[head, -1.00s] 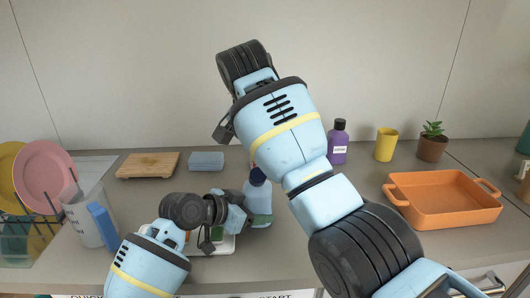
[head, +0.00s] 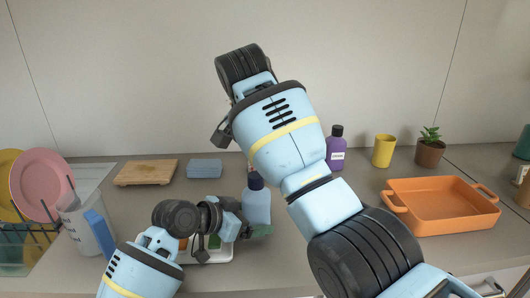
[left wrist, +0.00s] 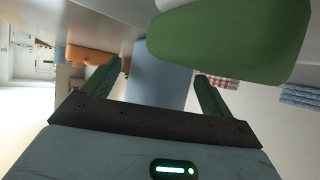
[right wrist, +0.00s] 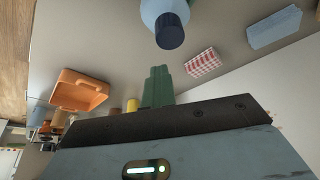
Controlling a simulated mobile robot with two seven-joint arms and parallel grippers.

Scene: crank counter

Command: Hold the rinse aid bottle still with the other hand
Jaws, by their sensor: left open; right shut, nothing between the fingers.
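The rinse aid bottle, which I take to be the light-blue bottle with a dark blue cap (head: 257,205), stands upright on the counter. It also shows at the top of the right wrist view (right wrist: 163,14). My left gripper (head: 262,231) is open, low in front of the bottle. In the left wrist view, a pale blue surface (left wrist: 160,72), likely the bottle, lies in line with the gap between the fingers; contact cannot be told. My right gripper (right wrist: 158,86) is shut and empty, apart from the bottle; my right arm hides it in the head view.
A white tray (head: 222,256) with a green item lies below my left gripper. A checked cloth block (right wrist: 203,63) and blue sponge (head: 204,168) lie behind. A purple bottle (head: 335,150), yellow cup (head: 383,151) and orange dish (head: 440,207) stand right; a clear jug (head: 84,230) stands left.

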